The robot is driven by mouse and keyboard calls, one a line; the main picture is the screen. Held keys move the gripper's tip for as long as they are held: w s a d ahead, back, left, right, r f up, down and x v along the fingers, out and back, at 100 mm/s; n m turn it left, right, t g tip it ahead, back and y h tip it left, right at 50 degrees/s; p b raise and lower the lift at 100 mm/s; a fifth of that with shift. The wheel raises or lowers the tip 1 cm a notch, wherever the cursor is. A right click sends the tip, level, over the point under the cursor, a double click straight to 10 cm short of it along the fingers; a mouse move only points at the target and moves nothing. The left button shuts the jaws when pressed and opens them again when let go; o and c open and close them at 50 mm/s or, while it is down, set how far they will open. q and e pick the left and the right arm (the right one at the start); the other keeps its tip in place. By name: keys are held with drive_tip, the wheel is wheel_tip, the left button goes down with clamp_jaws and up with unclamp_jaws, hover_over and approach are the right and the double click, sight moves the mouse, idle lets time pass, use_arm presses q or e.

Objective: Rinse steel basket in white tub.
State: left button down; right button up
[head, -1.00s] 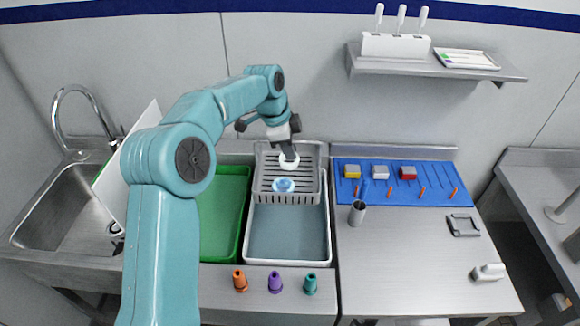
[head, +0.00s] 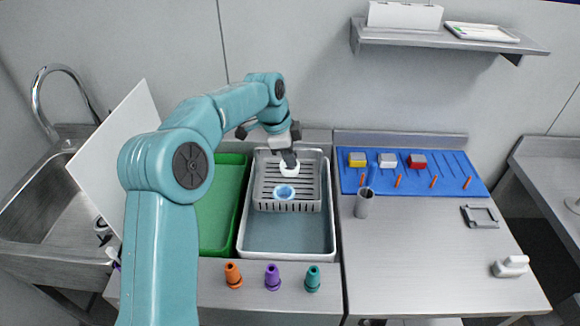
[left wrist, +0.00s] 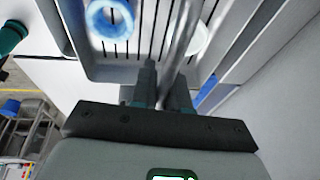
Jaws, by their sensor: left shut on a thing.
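The steel basket (head: 268,205), grey with a slotted floor, sits inside the back half of the white tub (head: 333,215). A pale blue ring (head: 284,192) and a white ring (head: 289,171) lie in the basket. My left gripper (head: 289,158) reaches down over the basket's back part and is shut. In the left wrist view, a shiny steel bar (left wrist: 181,45), apparently the basket's handle, runs between the fingers (left wrist: 160,80). The tub's front half shows a bare blue-grey bottom or liquid; I cannot tell which. My right gripper is out of view.
A green tray (head: 218,215) stands left of the tub, with a sink (head: 50,215) and white panel (head: 115,150) beyond. Orange, purple and teal cones (head: 272,278) stand in front. A metal cup (head: 363,205) and a blue mat (head: 440,180) are at right.

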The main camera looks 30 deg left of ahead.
sight(292, 183)
use_arm(q)
drive_tip(key=shift+w+d+f, duration=0.1)
drive_tip(key=shift+f, duration=0.1)
drive_tip(key=shift+d, duration=0.1)
drive_tip(key=shift+s+f+b, duration=0.1)
drive_tip(key=shift+s+b, duration=0.2)
drive_tip(key=shift+f+b, duration=0.3)
drive_tip(key=shift+f, duration=0.05)
drive_tip(key=b+x, duration=0.2)
drive_tip(key=x, duration=0.1)
drive_tip(key=shift+s+a, duration=0.1)
drive_tip(key=shift+a, duration=0.15)
drive_tip(key=shift+s+f+b, duration=0.15)
drive_tip(key=shift+f+b, duration=0.2)
drive_tip(key=shift+b, duration=0.25)
wheel_tip(292, 183, down, 4)
drive_tip(key=b, duration=0.3)
drive_tip(key=shift+f+b, duration=0.7)
drive_tip(key=shift+b, duration=0.3)
wheel_tip(292, 183, down, 4)
drive_tip(key=b, duration=0.3)
drive_tip(key=shift+r, duration=0.2)
